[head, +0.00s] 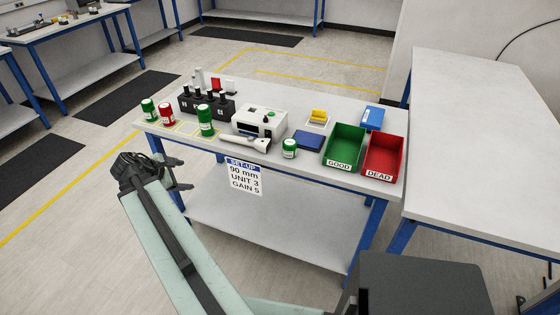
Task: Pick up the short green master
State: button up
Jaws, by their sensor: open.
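Several green cylinders with white bands stand on the bench. One short green cylinder (148,110) is at the far left end. A taller green cylinder (206,121) stands in front of the black rack. Another short green cylinder (289,149) stands near the front edge, right of the flashlight. I cannot read their labels, so which is the short green master is not certain. My gripper (182,173) is open and empty in front of the bench's left part, apart from all of them.
A red cylinder (167,115) stands between the left two green ones. Also on the bench are a black rack (187,104), white device (258,120), flashlight (245,142), blue pad (308,141), green GOOD bin (345,143) and red DEAD bin (383,155). A set-up sign (244,177) hangs in front.

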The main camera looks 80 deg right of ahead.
jog(key=s+d+r+n+g+h+b, duration=0.1)
jog(key=s+d+n+g, duration=0.1)
jog(key=s+d, duration=0.6)
jog(key=s+d+n+g+h+b, duration=0.15)
jog(key=s+d, duration=0.35)
jog(key=s, duration=0.5)
jog(key=g+b, duration=0.2)
jog(key=g, duration=0.1)
send_near(284, 148)
jog(key=x, duration=0.5)
jog(key=shift+d+r, duration=0.2)
jog(key=shift+r, duration=0.05)
jog(key=shift+f+b+x, duration=0.15)
jog(key=shift+b+x, duration=0.55)
jog(key=shift+x, duration=1.3)
jog(key=shift+f+b+x, duration=0.15)
jog(key=shift+b+x, duration=0.55)
jog(key=shift+x, duration=1.25)
jog(key=shift+a, duration=0.25)
grip_shut()
